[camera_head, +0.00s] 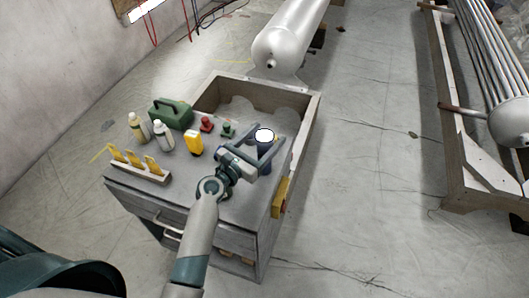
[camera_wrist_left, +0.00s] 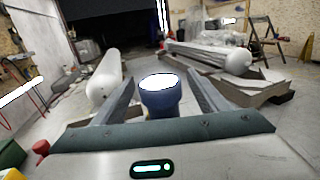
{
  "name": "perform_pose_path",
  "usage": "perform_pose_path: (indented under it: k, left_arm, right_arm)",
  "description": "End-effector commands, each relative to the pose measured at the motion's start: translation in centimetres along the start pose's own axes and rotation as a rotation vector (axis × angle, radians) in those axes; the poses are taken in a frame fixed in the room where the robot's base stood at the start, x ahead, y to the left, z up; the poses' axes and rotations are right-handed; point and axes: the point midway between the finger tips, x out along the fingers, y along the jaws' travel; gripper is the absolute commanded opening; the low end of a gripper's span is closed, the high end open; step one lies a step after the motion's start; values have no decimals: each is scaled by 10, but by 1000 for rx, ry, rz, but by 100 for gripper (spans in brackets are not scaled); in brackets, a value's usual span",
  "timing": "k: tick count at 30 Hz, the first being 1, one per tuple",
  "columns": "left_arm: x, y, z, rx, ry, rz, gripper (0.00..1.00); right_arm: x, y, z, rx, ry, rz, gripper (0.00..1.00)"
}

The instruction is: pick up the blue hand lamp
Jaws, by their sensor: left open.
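The blue hand lamp (camera_head: 264,141) stands upright on the grey top of the workbench cart, near its right side, with a bright white top. In the left wrist view the lamp (camera_wrist_left: 160,98) is between the two fingers, with a gap on each side. My left gripper (camera_head: 262,144) is open around the lamp, one finger on each side. It also shows in the left wrist view (camera_wrist_left: 160,95). The lamp's lower part is partly hidden by the gripper. My right gripper is not seen.
On the cart top (camera_head: 225,190) stand a green toolbox (camera_head: 171,113), two bottles (camera_head: 163,136), a yellow item (camera_head: 194,142), small red (camera_head: 206,124) and green (camera_head: 227,130) items, and a rack with yellow handles (camera_head: 138,166). A white tank (camera_head: 286,45) lies behind.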

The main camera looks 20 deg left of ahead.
Motion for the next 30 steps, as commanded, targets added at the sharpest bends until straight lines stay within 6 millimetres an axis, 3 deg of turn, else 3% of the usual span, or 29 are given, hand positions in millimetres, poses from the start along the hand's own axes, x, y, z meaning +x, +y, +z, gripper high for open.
perform_pose_path:
  k: [1,6,9,20,30]
  left_arm:
    - [0,0,0,0,0,0,65]
    - [0,0,0,0,0,0,24]
    - [0,0,1,0,-1,0,6]
    - [0,0,8,0,-3,0,6]
    - [0,0,58,1,-5,1,6]
  right_arm:
    - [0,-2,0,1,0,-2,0]
    - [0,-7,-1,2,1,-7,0]
    - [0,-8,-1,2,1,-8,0]
    - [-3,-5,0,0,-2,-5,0]
    - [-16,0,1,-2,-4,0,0]
